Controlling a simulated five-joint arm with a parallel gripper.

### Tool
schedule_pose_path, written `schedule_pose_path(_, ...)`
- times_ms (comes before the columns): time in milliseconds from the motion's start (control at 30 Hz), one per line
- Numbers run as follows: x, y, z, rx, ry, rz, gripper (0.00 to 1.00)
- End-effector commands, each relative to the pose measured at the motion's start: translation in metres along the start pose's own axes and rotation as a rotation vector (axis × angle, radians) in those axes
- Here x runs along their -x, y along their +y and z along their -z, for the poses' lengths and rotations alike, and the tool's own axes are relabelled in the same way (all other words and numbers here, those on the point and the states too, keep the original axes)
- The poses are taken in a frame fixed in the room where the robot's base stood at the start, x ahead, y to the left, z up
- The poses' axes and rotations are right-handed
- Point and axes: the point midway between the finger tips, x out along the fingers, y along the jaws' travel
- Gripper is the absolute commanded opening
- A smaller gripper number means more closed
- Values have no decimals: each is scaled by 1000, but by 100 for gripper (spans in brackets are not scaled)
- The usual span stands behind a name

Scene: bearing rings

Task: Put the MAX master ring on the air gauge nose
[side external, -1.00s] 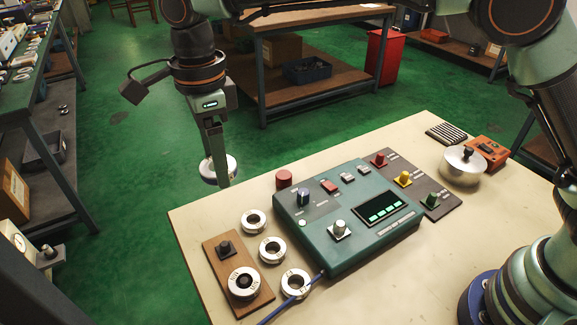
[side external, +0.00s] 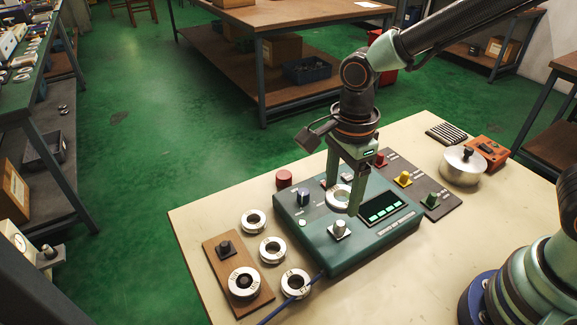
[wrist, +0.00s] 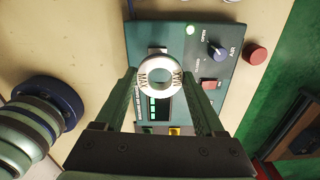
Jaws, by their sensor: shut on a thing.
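My gripper (side external: 342,200) is shut on a silver ring (side external: 331,201), held in the air above the teal gauge box (side external: 345,258). In the wrist view the ring (wrist: 143,82) reads MAX and sits flat between the two fingers, its hole facing the camera. The gauge nose appears to be the short silver post (side external: 339,229) on a light square base near the front of the box. The ring is apart from it, higher and farther back in the side view.
Loose rings (side external: 253,221) (side external: 272,250) (side external: 295,284) lie left of the box. A wooden board (side external: 219,257) carries a black knob and another marked ring (side external: 243,285). An AIR knob (side external: 303,197), a red button (side external: 284,178) and a lit display (side external: 385,208) are close by. A metal pot (side external: 463,165) stands right.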

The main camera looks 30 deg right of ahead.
Motion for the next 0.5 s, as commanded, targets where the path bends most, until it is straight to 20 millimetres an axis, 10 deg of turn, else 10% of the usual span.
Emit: schedule_pose_path(500, -36, 4, 5, 0, 1, -1, 0)
